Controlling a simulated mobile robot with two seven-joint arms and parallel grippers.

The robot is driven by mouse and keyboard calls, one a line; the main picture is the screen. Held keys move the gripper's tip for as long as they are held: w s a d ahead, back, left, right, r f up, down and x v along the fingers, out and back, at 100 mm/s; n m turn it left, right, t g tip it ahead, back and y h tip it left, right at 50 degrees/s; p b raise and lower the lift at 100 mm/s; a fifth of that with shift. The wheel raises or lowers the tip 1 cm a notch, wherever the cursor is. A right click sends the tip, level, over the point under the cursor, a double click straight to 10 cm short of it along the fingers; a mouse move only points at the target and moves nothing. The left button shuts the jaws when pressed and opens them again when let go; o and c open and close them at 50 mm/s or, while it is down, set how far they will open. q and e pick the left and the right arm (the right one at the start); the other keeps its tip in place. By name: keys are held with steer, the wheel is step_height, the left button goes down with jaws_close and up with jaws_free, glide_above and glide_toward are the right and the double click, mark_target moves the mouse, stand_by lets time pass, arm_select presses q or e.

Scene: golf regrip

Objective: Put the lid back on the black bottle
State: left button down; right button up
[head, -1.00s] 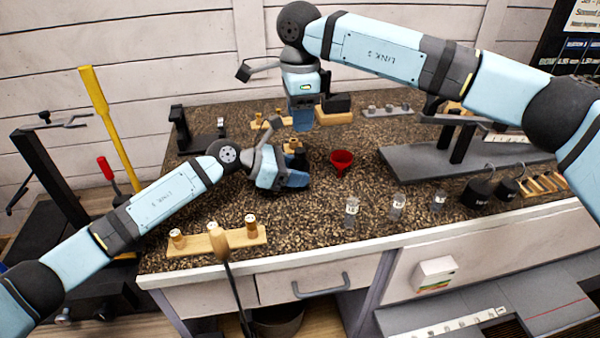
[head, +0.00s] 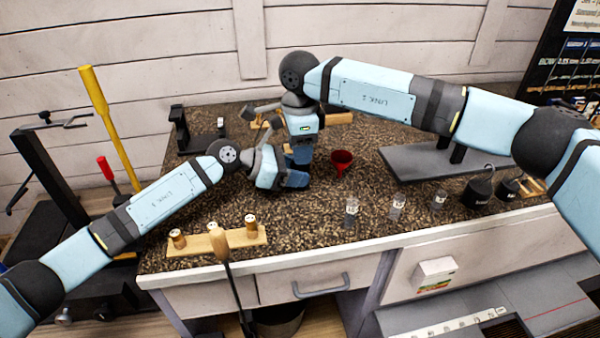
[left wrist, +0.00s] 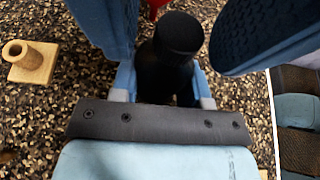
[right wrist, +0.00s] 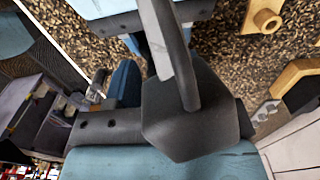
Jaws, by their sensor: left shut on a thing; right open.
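My left gripper (head: 292,178) is shut on the black bottle (left wrist: 165,78), which stands upright between its fingers in the left wrist view. A round, flat-topped black piece (left wrist: 180,34) tops the bottle and looks like the lid. I cannot tell how firmly it sits. My right gripper (head: 302,151) is open and points down over the left gripper. Its blue fingers are on either side of the black top in the left wrist view, apart from it. In the head view the grippers hide the bottle.
A red funnel (head: 341,161) stands just right of the grippers. Small clear vials (head: 351,212) line the front right. A wooden rack (head: 210,240) with corks is at the front left. A grey platform (head: 440,167) and dark hanging weights (head: 478,190) are at the right.

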steer(key=shift+c, duration=0.4)
jaws_close()
steer(key=m, duration=0.6)
steer(key=shift+o, duration=0.8)
jaws_free()
